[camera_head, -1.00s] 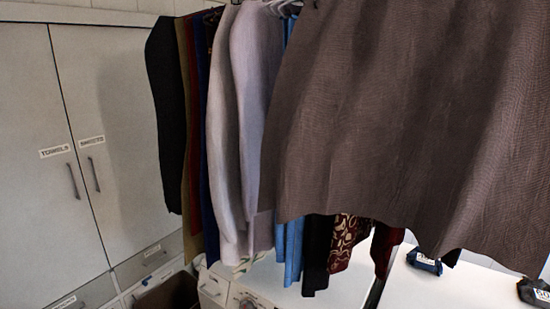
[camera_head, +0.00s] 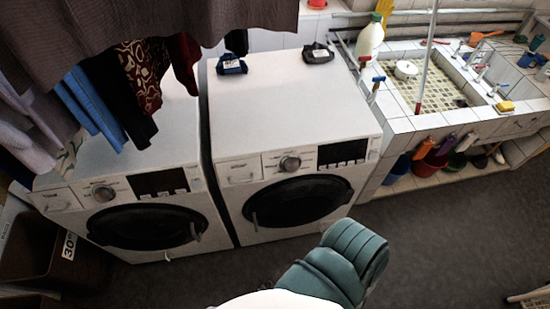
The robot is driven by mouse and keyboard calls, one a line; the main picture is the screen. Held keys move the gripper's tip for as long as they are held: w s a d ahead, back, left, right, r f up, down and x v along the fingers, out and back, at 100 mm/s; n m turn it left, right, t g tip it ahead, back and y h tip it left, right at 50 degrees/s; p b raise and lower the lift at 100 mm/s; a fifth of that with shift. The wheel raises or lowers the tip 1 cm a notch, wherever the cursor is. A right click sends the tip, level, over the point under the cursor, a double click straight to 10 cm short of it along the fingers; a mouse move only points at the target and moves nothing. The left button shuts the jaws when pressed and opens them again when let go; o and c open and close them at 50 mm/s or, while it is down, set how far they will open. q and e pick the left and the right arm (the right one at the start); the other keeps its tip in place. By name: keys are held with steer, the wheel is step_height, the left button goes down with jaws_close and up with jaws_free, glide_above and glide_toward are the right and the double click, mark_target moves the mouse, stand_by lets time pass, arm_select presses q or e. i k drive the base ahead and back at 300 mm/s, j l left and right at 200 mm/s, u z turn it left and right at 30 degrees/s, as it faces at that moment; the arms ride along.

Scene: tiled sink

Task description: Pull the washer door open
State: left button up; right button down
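Two white front-loading washers stand side by side. The right washer has a dark round door (camera_head: 298,201), which looks shut, with a small light handle at its left edge. The left washer has a similar dark round door (camera_head: 147,227), also apparently shut, with a handle at its right edge. A teal-and-white part of my own body is at the bottom centre, in front of the right washer. Neither of my grippers shows in the view.
Clothes (camera_head: 160,22) hang over the left washer. A tiled sink (camera_head: 437,92) stands at the right, with buckets below. A dark bin (camera_head: 52,248) is at the lower left.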

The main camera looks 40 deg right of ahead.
mark_target(297, 204)
steer(key=z, duration=2)
